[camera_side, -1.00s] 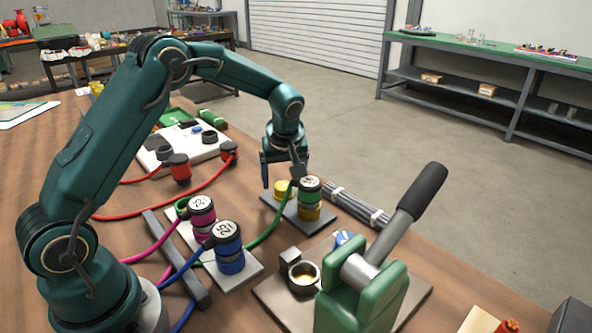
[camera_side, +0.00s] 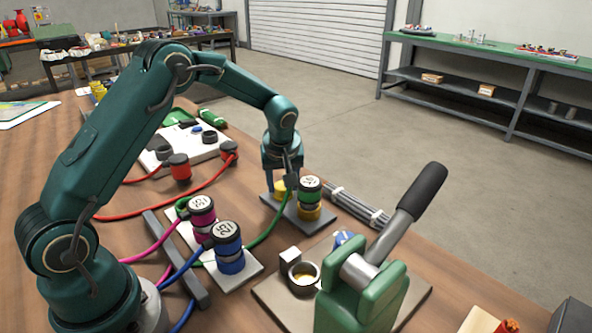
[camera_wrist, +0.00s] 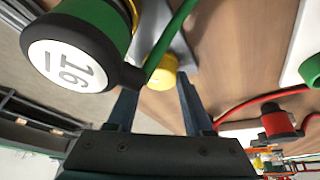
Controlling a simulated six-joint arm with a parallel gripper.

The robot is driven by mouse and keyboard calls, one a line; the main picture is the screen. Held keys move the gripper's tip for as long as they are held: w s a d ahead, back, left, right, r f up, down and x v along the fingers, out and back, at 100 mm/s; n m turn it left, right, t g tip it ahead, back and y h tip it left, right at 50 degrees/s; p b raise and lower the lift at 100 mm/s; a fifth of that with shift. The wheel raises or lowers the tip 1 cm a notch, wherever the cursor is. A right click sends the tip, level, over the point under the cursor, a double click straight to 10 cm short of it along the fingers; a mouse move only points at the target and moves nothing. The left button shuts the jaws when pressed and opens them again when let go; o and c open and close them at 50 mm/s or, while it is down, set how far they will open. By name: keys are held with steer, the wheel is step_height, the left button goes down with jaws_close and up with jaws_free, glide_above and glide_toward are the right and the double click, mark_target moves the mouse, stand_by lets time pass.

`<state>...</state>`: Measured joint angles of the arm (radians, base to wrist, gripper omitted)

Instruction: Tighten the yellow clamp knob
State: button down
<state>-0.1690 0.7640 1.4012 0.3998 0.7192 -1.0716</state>
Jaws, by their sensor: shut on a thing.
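The yellow clamp knob (camera_side: 281,187) sits low on a small grey plate (camera_side: 309,223), left of a green-topped connector stack (camera_side: 309,189) with a yellow base. My gripper (camera_side: 279,183) points down with a finger on each side of the knob, shut on it. In the wrist view, the knob (camera_wrist: 162,73) shows between the fingertips of my gripper (camera_wrist: 158,80). The green connector (camera_wrist: 75,50), with its white numbered top, stands close on the left there. The knob's contact faces are partly hidden by the fingers.
A magenta stack (camera_side: 202,218) and a blue stack (camera_side: 228,247) with cables stand in front. A green lever press (camera_side: 362,290) is at the right front. Grey rods (camera_side: 360,207) lie right of the plate. A red cable (camera_side: 200,200) curves at the left.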

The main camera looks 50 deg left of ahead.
steer(key=shift+m, duration=0.3)
steer(key=shift+c, duration=1.4)
jaws_free()
steer(key=shift+v, duration=2.6)
